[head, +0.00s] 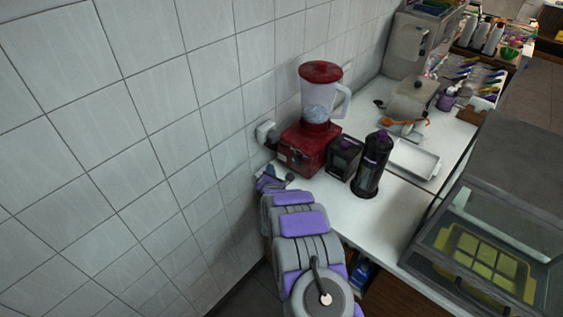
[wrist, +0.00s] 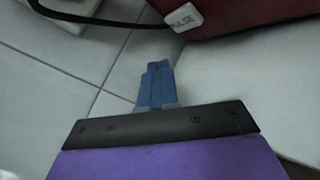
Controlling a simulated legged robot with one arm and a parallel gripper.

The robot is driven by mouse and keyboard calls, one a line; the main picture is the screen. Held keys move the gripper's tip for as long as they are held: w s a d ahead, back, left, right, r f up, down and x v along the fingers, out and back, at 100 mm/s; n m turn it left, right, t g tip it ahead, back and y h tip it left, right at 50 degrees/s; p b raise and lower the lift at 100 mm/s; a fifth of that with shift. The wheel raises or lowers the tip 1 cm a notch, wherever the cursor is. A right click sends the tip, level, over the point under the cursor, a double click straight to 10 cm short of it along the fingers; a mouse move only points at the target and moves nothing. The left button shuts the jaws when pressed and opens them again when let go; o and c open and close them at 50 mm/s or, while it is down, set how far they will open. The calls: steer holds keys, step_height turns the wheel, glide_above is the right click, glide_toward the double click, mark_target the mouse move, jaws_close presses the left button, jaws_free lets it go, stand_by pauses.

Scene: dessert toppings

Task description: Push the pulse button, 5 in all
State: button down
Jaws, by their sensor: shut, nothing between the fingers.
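The blender stands on the white counter beside the tiled wall, with a red base (head: 305,150), a clear jar and a red lid. In the head view my gripper (head: 268,181) is at the counter's near edge, just in front of the base. The button cannot be made out there.
A wall outlet with a plug (head: 267,133) is behind the blender, and a dark cord crosses the wrist view's top left. A dark container (head: 344,156) and a black bottle (head: 372,165) stand right of the base. A white tray (head: 414,158) lies farther right.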

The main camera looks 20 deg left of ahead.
mark_target(282, 157)
steer(key=shift+w+d, duration=0.3)
steer(key=shift+w, duration=0.3)
steer(key=shift+w+d, duration=0.1)
steer(key=shift+w, duration=0.3)
steer(key=shift+w+f+p, duration=0.15)
steer(key=shift+w+p, duration=0.4)
steer(key=shift+w, duration=0.15)
steer(key=shift+d, duration=0.25)
steer(key=shift+a, duration=0.2)
steer(key=shift+w+d+r+p, duration=0.2)
steer(key=shift+w+r+p, duration=0.05)
steer(key=shift+p, duration=0.35)
